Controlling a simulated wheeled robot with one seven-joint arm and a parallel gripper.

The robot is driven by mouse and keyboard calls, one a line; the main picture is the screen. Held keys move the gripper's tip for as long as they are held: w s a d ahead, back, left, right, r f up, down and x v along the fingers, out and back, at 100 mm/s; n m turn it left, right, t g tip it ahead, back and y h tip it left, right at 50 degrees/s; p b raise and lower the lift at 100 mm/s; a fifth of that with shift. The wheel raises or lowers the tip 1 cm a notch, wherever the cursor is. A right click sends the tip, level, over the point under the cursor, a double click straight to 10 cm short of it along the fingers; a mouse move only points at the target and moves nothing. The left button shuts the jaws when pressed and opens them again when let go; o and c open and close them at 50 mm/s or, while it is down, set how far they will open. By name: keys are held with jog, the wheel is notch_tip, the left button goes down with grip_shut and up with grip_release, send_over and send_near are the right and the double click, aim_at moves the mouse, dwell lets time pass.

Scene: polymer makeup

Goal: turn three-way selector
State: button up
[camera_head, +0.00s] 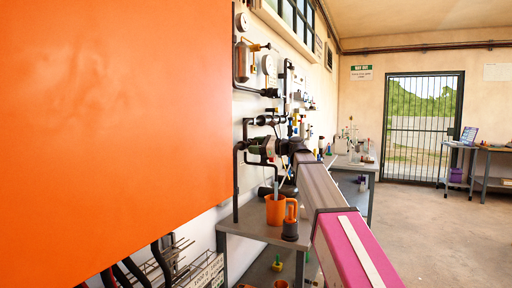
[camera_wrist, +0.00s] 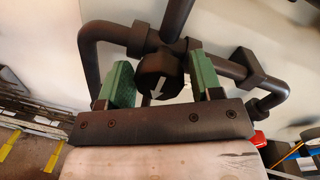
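The three-way selector (camera_wrist: 160,77) is a dark round knob with a white arrow, set where dark pipes meet. The arrow points down and slightly left in the wrist view. My gripper (camera_wrist: 158,68) has green finger pads, one to the left and one to the right of the knob. The fingers are apart, with a narrow gap showing on each side; I cannot tell how deep the knob sits between them. In the head view my gripper (camera_head: 268,146) is at the wall piping, and the knob there is hidden or too small to make out.
A large orange panel (camera_head: 115,120) fills the left of the head view. Gauges and pipes line the wall. The floor at right is clear.

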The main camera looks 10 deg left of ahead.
jog(key=c, duration=0.5)
jog(key=shift+c, duration=0.2)
jog(key=n, duration=0.6)
jog(key=shift+s+n+h, duration=0.1)
jog(key=shift+n+h, duration=0.2)
jog(key=n, duration=0.5)
jog(key=shift+t+h, duration=0.3)
jog(key=n, duration=0.5)
jog(key=shift+f+t, duration=0.1)
jog(key=shift+t, duration=0.3)
jog(key=o, duration=0.9)
